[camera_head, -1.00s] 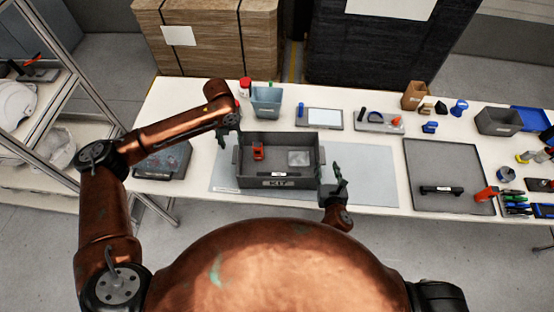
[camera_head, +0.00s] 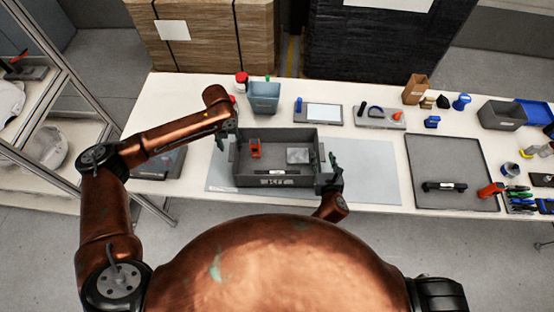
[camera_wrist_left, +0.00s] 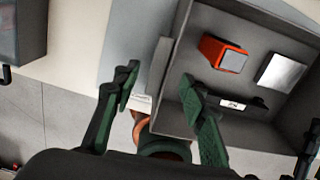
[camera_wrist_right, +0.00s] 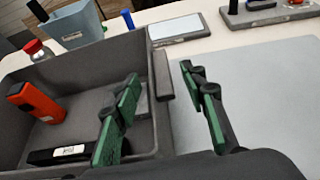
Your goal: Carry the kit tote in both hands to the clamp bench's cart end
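The kit tote (camera_head: 277,181) is a dark grey open box with a KIT label on its front, resting on a light grey mat on the bench. Inside are an orange-red item (camera_head: 255,149), a pale square piece (camera_head: 298,156) and a dark bar with a white label (camera_head: 271,172). My left gripper (camera_wrist_left: 160,105) is open at the tote's left wall, one finger outside and one over the inside. My right gripper (camera_wrist_right: 160,95) is open at the right wall, one finger over the inside and one outside. Neither gripper is visibly closed on the tote.
The grey mat (camera_head: 370,175) has bare room right of the tote. A blue-grey bin (camera_head: 264,97) and a tablet-like panel (camera_head: 322,112) stand behind it. A dark tray (camera_head: 450,160) lies further right. A shelf rack (camera_head: 60,110) stands at the left.

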